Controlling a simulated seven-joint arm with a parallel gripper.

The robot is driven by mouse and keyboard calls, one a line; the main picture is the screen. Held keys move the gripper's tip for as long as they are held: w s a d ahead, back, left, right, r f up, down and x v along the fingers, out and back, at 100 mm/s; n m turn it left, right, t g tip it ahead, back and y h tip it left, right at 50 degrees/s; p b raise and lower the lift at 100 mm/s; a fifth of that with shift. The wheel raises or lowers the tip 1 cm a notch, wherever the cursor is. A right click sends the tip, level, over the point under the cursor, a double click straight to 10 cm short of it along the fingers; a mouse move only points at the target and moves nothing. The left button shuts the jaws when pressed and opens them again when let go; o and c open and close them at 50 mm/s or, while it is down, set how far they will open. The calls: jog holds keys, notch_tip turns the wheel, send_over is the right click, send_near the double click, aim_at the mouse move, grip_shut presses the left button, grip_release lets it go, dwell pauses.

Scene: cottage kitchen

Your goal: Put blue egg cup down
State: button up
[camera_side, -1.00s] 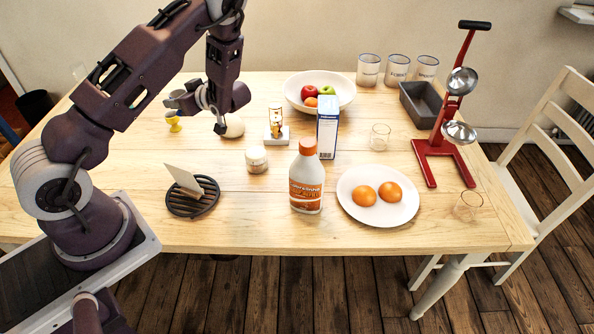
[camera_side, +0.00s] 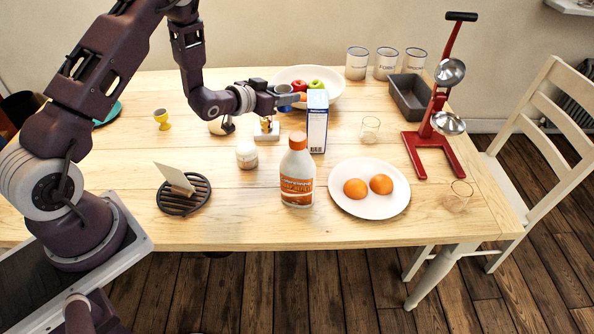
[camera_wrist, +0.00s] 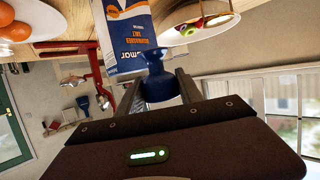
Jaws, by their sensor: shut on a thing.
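My gripper (camera_side: 287,97) is shut on the blue egg cup (camera_side: 284,89) and holds it above the table, in front of the fruit bowl and just behind and left of the blue-and-white carton. In the wrist view the blue egg cup (camera_wrist: 157,80) sits between the two fingers of my gripper (camera_wrist: 160,90), with the carton (camera_wrist: 130,40) close beyond it.
The wooden table (camera_side: 335,229) holds a white fruit bowl (camera_side: 336,101), the carton (camera_side: 317,128), an orange-capped bottle (camera_side: 297,180), a plate with two oranges (camera_side: 342,199), a black trivet (camera_side: 196,205), a small jar (camera_side: 246,155) and a red juicer (camera_side: 414,158). Room is free left of the jar.

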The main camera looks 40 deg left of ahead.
jog(key=s+d+m+g+h, duration=0.1)
jog(key=s+d+m+h, duration=0.4)
jog(key=d, duration=0.4)
jog(key=shift+h, duration=0.4)
jog(key=f, duration=0.9)
jog(key=w+f, duration=0.1)
jog(key=f, duration=0.4)
jog(key=shift+a+f, duration=0.1)
jog(key=shift+f, duration=0.2)
jog(key=o, duration=1.4)
jog(key=shift+f, duration=0.1)
jog(key=v, duration=0.3)
jog(key=shift+s+a+r, duration=0.1)
jog(key=shift+r, duration=0.4)
notch_tip(320, 180, up, 6)
jog(key=shift+r, duration=0.2)
